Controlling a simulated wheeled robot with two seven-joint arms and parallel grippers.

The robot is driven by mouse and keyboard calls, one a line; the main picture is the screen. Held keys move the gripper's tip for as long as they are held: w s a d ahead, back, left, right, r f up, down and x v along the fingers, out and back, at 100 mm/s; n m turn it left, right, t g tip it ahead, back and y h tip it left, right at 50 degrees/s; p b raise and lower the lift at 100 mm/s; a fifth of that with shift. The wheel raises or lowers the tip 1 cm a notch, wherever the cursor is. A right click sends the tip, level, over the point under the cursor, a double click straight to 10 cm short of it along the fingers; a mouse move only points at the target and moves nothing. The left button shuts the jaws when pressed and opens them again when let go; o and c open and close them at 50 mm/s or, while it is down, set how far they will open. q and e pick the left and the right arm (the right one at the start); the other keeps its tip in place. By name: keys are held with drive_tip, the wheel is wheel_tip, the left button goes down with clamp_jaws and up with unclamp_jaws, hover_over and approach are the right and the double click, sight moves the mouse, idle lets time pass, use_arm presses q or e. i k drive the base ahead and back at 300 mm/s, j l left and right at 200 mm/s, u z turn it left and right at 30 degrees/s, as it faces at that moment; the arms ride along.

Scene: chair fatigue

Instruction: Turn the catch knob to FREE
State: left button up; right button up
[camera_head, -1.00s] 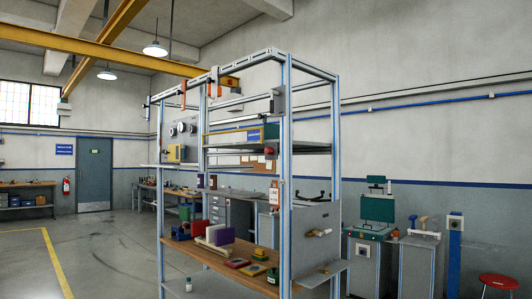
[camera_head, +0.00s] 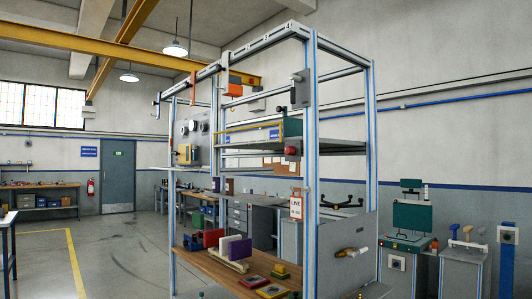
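A tall aluminium frame rig with blue edging (camera_head: 311,170) stands in the middle of the view. On its grey lower side panel (camera_head: 337,236) is a pale handle or knob (camera_head: 350,252) lying nearly level. A grey plate (camera_head: 301,92) with a small pale knob is fixed high on the near post, and a red knob (camera_head: 291,151) on a dark block sits below it. I cannot tell which of these is the catch knob, and no FREE marking is readable. Neither of my grippers is in view.
The rig's wooden shelf (camera_head: 215,268) holds coloured blocks and trays. A tag (camera_head: 296,207) hangs on the near post. A green machine (camera_head: 410,217) and grey pedestals (camera_head: 463,268) stand at right. Open floor (camera_head: 110,250) lies at left, with a yellow line.

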sight(290, 151)
drive_tip(key=i+l+u, duration=0.3)
drive_tip(key=i+l, duration=0.15)
drive_tip(key=i, duration=0.3)
drive_tip(key=i+l+u, duration=0.25)
drive_tip(key=i+l, duration=0.4)
drive_tip(key=i, duration=0.1)
